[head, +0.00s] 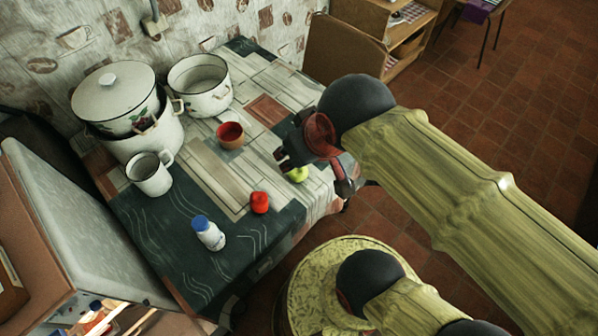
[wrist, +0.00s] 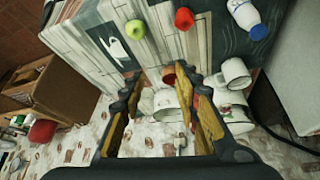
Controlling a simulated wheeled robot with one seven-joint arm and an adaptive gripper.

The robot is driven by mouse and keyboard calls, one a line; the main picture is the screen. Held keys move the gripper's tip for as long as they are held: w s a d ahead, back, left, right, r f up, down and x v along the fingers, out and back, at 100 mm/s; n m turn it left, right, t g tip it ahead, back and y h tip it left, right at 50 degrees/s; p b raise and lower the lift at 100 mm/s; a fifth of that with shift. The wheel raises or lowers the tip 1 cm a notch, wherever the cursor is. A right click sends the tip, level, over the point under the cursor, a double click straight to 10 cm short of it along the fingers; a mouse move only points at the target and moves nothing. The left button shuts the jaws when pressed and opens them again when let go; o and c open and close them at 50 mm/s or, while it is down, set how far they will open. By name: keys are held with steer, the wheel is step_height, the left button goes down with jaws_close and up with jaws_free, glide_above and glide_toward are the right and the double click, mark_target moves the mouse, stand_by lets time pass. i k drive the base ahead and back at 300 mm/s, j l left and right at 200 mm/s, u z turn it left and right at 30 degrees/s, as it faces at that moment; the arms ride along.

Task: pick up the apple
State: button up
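A green apple (head: 298,175) sits on the table near its right edge, partly hidden behind my gripper in the head view. In the wrist view the green apple (wrist: 135,29) is at the top, beyond my fingertips. A red, apple-like fruit (head: 259,202) stands nearer the table's front edge; it also shows in the wrist view (wrist: 184,19). My gripper (head: 283,157) is above the right part of the table. In the wrist view my gripper (wrist: 165,88) has its two fingers spread wide, with nothing held between them.
A red-brown bowl (head: 230,135), a white mug (head: 150,173), a white pot (head: 200,86) and a large lidded pot (head: 115,100) stand on the table (head: 213,170). A blue-capped white bottle (head: 208,233) is near the front. A wooden shelf (head: 405,45) stands behind.

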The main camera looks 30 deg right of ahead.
mark_target(297, 176)
steer(key=k+j+z, duration=0.15)
steer(key=z, duration=0.2)
steer(key=k+j+z, duration=0.15)
steer(key=j+z, duration=0.2)
